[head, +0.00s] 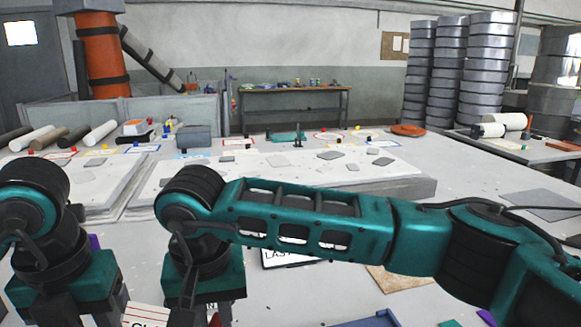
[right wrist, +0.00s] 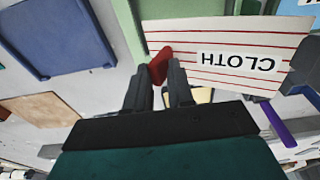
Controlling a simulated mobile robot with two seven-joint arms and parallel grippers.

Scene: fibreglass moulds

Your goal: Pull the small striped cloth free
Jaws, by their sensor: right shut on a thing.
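The striped cloth (right wrist: 222,50) is a pale flat piece with red lines, marked CLOTH, at the upper right in the right wrist view. I cannot tell whether the red piece is part of the cloth or separate. My left gripper (head: 68,308) is at the lower left of the head view, its fingertips cut off by the frame.
A blue tray (right wrist: 60,38) and a tan sheet (right wrist: 40,109) lie beside the right gripper. A purple strip (right wrist: 277,120) is on the other side. My right arm hides much of the near table. White mould slabs (head: 290,172) fill the table behind.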

